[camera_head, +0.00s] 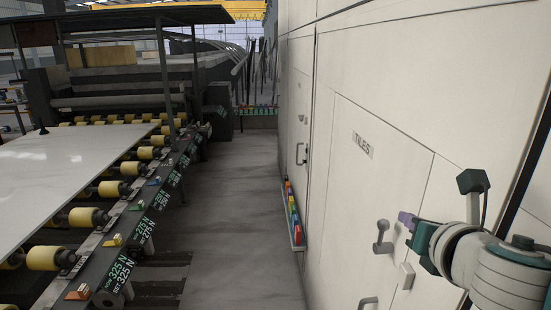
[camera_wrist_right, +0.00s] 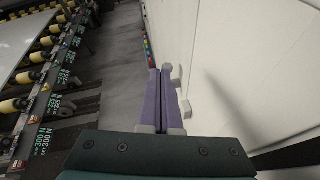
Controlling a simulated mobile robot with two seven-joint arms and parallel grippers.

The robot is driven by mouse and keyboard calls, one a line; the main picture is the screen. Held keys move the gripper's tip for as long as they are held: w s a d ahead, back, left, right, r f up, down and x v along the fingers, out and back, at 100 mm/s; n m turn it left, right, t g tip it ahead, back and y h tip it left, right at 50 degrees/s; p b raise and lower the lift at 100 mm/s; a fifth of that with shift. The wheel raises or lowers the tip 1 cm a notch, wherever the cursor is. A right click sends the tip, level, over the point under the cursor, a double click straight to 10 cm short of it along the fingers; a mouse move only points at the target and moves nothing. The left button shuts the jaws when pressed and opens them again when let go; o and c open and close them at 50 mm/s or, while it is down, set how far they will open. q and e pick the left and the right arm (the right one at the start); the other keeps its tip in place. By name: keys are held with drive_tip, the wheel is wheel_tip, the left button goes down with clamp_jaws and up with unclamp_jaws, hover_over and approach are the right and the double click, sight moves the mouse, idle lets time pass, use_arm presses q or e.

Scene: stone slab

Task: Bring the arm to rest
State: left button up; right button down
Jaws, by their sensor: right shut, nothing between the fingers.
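My right gripper (camera_head: 405,218) is at the lower right of the head view, in front of the white cabinet wall (camera_head: 383,85) marked "TILES". Its purple fingers are shut with nothing between them; they also show in the wrist view (camera_wrist_right: 159,88), lying side by side. A grey handle (camera_head: 381,236) on the wall is just left of the fingertips in the head view. I cannot tell whether they touch, but they look apart. My left gripper is not in view.
A white slab (camera_head: 60,175) lies on the yellow-roller conveyor (camera_head: 90,216) at the left, with number displays along its edge. A shelf of coloured blocks (camera_head: 293,215) sits low on the wall. The grey floor aisle (camera_head: 235,210) between is clear.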

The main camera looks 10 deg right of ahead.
drive_tip(key=s+a+m+g+y, duration=0.1)
drive_tip(key=s+a+m+g, duration=0.2)
drive_tip(key=s+m, duration=0.6)
drive_tip(key=s+a+f+m+g+y, duration=0.1)
drive_tip(key=s+a+m+g, duration=0.2)
drive_tip(key=s+m, duration=0.7)
drive_tip(key=s+a+m+g+y, duration=0.1)
drive_tip(key=s+a+m+g, duration=0.2)
drive_tip(key=s+m, duration=0.7)
drive_tip(key=shift+s+f+g, duration=0.15)
drive_tip(key=shift+s+g, duration=0.25)
drive_tip(key=shift+s, duration=0.45)
